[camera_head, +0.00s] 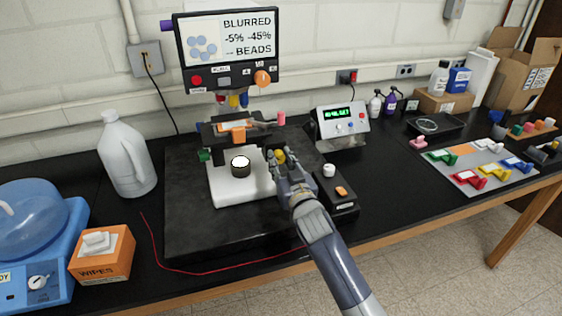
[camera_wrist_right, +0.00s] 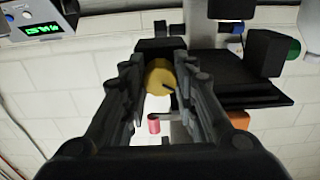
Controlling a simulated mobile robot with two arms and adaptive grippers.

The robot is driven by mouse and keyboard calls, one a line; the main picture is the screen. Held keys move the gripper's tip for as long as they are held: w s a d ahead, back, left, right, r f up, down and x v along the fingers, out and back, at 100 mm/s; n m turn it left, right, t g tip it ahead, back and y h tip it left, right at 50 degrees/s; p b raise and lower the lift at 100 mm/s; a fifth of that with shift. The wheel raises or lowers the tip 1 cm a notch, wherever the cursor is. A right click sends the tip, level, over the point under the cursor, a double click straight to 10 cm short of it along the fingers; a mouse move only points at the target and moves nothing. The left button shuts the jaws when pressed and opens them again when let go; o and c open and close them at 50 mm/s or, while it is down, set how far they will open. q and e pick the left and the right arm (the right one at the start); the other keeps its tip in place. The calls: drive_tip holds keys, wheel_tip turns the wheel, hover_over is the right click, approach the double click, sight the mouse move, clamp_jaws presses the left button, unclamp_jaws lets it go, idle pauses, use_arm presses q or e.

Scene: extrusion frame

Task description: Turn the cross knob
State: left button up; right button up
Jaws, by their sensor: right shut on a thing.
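A black microscope-like instrument stands on a dark slab (camera_head: 184,222), with a screen (camera_head: 227,45) reading "BLURRED -5% -45%" and "BEADS" above it. A yellow knob (camera_head: 280,156) sits at its right side; I take this as the cross knob, though a cross shape is not clear. My right gripper (camera_head: 276,158) reaches it from the front right and is shut on it. In the right wrist view, the yellow knob (camera_wrist_right: 160,78) sits between the two dark fingers (camera_wrist_right: 163,92), with a dark line on its face. My left gripper is not in view.
A pink knob (camera_head: 281,118) and an orange piece (camera_head: 239,133) are close to the gripper. A small black box (camera_head: 345,208) with an orange button lies just right of the gripper. A meter (camera_head: 342,123) with a green display stands behind it. A red wire (camera_head: 215,272) crosses the front.

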drive_tip(key=shift+n, duration=0.6)
drive_tip(key=shift+f, duration=0.1)
drive_tip(key=o, duration=0.9)
drive_tip(key=shift+o, duration=0.9)
drive_tip(key=shift+a, duration=0.15)
drive_tip(key=shift+d, duration=0.2)
